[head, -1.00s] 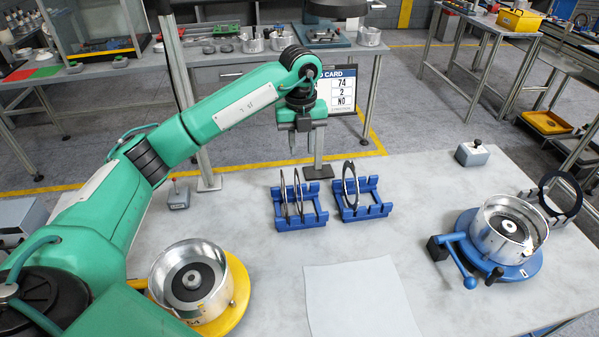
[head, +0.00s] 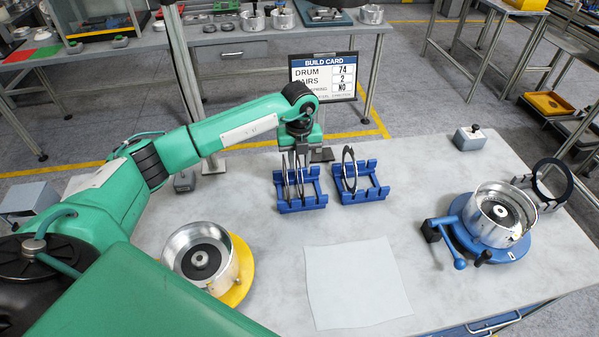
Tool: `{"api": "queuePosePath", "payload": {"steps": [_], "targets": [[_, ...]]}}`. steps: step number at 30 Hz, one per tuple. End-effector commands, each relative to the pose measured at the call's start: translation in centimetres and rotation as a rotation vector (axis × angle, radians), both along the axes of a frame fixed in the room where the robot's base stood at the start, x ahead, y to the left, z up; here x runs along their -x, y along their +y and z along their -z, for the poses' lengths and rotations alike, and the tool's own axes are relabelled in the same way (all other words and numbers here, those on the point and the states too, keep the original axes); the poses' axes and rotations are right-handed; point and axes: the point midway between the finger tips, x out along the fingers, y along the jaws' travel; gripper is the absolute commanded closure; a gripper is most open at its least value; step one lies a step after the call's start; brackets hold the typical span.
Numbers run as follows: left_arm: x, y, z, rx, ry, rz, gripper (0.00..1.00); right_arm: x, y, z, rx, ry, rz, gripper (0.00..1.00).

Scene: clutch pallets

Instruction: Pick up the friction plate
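My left gripper (head: 299,166) points down over the left blue rack (head: 313,203). Its two fingers look apart, with their tips at the upper edges of the thin ring plates (head: 287,186) standing upright in that rack. The fingers partly hide these plates, and I cannot tell whether they touch one. Another upright ring plate (head: 346,172) stands in the right blue rack (head: 373,193), clear of the gripper. Which plates are friction plates is hard to tell at this size. My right gripper is out of view.
A silver drum (head: 228,270) on a yellow base stands front left. Another drum (head: 485,228) sits on a blue fixture with a lever at right, beside a dark ring (head: 541,190) on a stand. A white sheet (head: 355,285) lies flat in front. A build card (head: 322,78) stands behind.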

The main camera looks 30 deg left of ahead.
Motion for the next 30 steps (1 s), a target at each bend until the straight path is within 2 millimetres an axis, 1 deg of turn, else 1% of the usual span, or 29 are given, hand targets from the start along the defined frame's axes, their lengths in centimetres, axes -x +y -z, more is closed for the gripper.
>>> {"api": "queuePosePath", "payload": {"steps": [1, 3, 6, 12, 13, 15, 17, 30], "targets": [[0.1, 0.0, 0.5, 0.000, 0.004, -0.001, 0.72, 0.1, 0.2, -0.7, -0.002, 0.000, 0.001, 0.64], [0.0, 0.0, 1.4, 0.000, 0.003, 0.000, 0.72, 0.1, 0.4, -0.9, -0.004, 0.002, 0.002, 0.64], [0.0, -0.1, 2.0, 0.001, 0.001, 0.002, 0.72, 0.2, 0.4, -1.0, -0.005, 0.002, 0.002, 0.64], [0.0, -0.1, 2.1, 0.000, 0.000, 0.001, 0.72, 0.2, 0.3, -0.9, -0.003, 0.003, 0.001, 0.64], [0.0, -0.1, 2.1, 0.000, 0.000, 0.001, 0.76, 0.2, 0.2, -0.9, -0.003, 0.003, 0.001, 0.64], [0.0, -0.1, 2.1, 0.000, 0.000, 0.001, 0.90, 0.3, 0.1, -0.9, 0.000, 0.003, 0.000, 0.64], [0.0, -0.1, 2.1, 0.000, 0.000, 0.001, 1.00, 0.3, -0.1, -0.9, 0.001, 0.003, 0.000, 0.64], [0.0, 0.0, 1.9, 0.000, -0.001, 0.001, 1.00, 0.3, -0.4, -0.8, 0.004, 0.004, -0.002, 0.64]]}}
